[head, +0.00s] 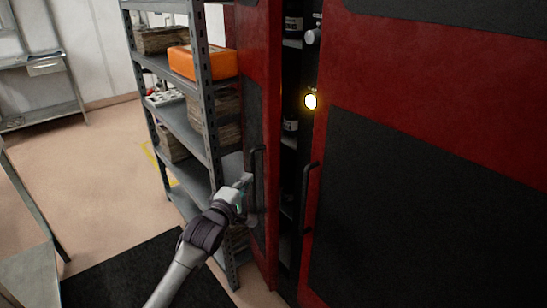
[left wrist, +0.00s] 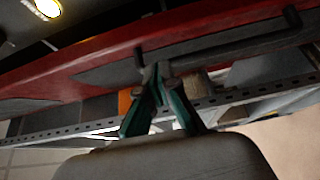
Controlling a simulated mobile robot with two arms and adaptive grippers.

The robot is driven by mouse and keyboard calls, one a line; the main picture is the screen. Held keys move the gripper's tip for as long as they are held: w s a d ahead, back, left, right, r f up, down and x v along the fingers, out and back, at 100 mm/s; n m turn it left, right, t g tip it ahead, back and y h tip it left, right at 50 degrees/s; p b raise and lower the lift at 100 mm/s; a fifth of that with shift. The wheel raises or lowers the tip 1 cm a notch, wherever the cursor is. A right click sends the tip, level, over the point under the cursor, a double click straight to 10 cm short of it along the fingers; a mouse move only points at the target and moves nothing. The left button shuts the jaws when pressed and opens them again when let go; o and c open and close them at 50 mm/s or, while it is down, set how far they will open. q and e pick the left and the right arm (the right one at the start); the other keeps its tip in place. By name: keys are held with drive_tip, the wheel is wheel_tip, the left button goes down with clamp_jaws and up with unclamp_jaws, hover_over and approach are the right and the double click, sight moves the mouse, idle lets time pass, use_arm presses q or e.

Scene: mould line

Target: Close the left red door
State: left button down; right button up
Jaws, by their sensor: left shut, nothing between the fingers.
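The left red door (head: 259,45) stands partly open, with a dark gap between it and the right red door (head: 430,120). Its black vertical handle (head: 257,165) is on its front face. My left gripper (head: 247,180) is shut and empty, beside the handle and close to the door's face. In the left wrist view its closed fingertips (left wrist: 155,72) point at the door (left wrist: 95,55), near one end of the handle (left wrist: 235,47). I cannot tell whether they touch the door. My right gripper is not in view.
A grey metal shelf (head: 208,105) with an orange case (head: 202,62) and several stacks stands just left of the door. A dark mat (head: 140,272) lies on the floor. A glowing yellow lamp (head: 310,101) shows at the gap. Open floor (head: 85,170) lies farther left.

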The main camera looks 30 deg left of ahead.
sight(280, 159)
use_arm(q)
drive_tip(key=w, duration=0.5)
drive_tip(key=w+a, duration=0.1)
drive_tip(key=w, duration=0.2)
drive_tip(key=shift+p, duration=0.4)
drive_tip(key=shift+w, duration=0.5)
drive_tip(key=w+d, duration=0.2)
drive_tip(key=w+d+b, duration=0.1)
drive_tip(key=w+d, duration=0.1)
drive_tip(key=w, duration=0.1)
drive_tip(key=shift+w+d, duration=0.15)
drive_tip(key=shift+w, duration=0.05)
drive_tip(key=shift+r, duration=0.35)
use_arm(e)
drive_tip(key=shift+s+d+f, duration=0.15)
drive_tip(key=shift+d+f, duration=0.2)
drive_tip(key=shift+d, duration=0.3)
use_arm(q)
drive_tip(key=shift+d, duration=0.15)
